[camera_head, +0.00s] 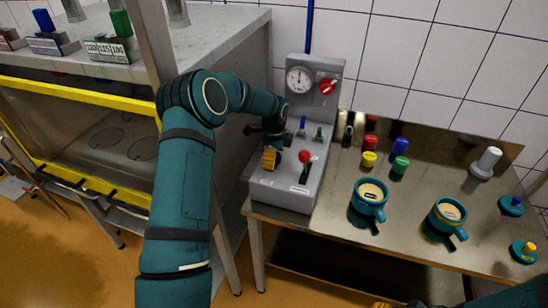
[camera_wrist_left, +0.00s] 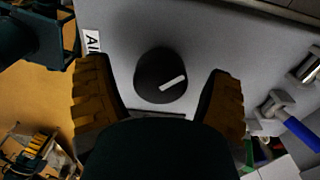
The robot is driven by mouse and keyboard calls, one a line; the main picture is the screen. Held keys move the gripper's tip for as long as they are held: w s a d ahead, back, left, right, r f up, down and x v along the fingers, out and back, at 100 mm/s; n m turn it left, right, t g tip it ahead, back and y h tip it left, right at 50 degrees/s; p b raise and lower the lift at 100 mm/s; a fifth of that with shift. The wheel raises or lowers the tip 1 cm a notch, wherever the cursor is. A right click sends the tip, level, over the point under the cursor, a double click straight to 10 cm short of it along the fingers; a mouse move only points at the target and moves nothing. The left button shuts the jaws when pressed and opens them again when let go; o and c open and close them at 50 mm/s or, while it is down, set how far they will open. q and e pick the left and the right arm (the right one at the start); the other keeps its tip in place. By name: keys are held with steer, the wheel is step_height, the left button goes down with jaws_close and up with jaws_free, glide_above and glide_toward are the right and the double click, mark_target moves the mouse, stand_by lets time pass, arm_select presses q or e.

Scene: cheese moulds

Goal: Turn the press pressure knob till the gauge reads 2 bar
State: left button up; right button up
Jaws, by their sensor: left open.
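The grey press unit (camera_head: 285,187) stands at the left end of the steel table. Its round gauge (camera_head: 299,80) is on the upright panel; the reading is too small to tell. A red knob (camera_head: 328,87) sits right of the gauge. My left gripper (camera_head: 268,150) is over the unit's left side. In the left wrist view, a black round knob (camera_wrist_left: 161,75) with a white pointer mark lies between the open fingers of my left gripper (camera_wrist_left: 157,70), with a gap on each side. A partly hidden label (camera_wrist_left: 92,41) is beside it. My right gripper (camera_head: 385,304) barely shows at the bottom edge.
A red-ball lever (camera_head: 305,158) and blue (camera_head: 302,126) and green (camera_head: 319,133) toggles are close to my left gripper. Two cups (camera_head: 369,199) (camera_head: 447,217) and several coloured pieces stand on the table (camera_head: 327,220). A yellow-edged cabinet (camera_head: 75,95) is at left.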

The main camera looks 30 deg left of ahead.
arm_select(q)
step_height(320, 180, up, 12)
stand_by(0.5)
stand_by(0.5)
